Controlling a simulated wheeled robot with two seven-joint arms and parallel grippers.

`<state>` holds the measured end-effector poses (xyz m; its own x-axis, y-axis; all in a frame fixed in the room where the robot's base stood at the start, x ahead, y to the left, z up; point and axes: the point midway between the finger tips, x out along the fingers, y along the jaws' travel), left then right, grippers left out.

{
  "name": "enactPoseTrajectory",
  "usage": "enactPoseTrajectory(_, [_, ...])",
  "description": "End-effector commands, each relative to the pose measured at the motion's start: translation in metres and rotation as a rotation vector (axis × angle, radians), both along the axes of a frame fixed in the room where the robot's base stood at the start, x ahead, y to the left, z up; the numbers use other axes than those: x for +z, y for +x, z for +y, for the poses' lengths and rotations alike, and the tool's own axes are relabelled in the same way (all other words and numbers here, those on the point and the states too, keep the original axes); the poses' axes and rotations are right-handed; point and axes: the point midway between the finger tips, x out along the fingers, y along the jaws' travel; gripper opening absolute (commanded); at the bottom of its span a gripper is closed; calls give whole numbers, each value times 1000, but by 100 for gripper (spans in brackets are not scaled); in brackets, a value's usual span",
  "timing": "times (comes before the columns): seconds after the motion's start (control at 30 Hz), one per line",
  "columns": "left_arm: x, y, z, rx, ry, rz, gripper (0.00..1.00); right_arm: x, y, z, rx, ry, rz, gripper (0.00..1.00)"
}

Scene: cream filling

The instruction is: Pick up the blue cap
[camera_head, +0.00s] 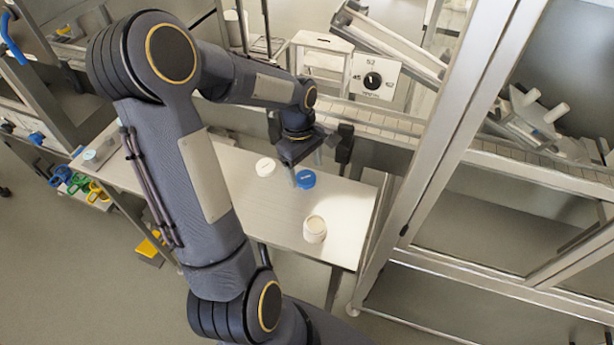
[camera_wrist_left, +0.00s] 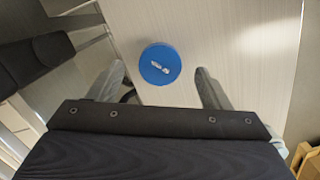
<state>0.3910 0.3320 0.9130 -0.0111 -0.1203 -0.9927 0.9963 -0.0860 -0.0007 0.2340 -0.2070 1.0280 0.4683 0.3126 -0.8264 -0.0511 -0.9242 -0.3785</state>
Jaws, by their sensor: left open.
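The blue cap (camera_head: 306,179) lies flat on the metal table (camera_head: 240,205). In the left wrist view the blue cap (camera_wrist_left: 160,64) shows as a round disc with a small white mark on top. It lies ahead of and between the two fingers of my left gripper (camera_wrist_left: 160,82), apart from both. In the head view my left gripper (camera_head: 306,165) is above the table, close to the cap, and its fingers are partly hidden by the wrist. It is open and empty. My right gripper is in neither view.
A white lid (camera_head: 265,167) lies left of the cap. An open white jar (camera_head: 314,229) stands near the table's front right. A box with a dial (camera_head: 373,80) is behind the table. A metal frame post (camera_head: 455,130) rises on the right.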

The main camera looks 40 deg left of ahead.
Motion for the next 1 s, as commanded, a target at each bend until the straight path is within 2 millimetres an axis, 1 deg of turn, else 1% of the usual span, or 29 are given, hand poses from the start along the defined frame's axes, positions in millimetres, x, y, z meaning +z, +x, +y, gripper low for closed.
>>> enactPoseTrajectory(0.03, [-8, -1, 0, 1, 0, 4, 72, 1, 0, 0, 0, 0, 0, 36])
enactPoseTrajectory(0.13, [-17, -1, -1, 2, -1, 2, 72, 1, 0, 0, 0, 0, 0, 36])
enactPoseTrajectory(0.4, [-19, 0, -2, 1, 1, -1, 72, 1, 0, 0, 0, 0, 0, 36])
enactPoseTrajectory(0.77, [-19, 0, -2, 1, 1, -1, 24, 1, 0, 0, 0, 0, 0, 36])
enactPoseTrajectory(1.0, [-18, 0, -1, 1, 1, -1, 24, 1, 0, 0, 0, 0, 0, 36])
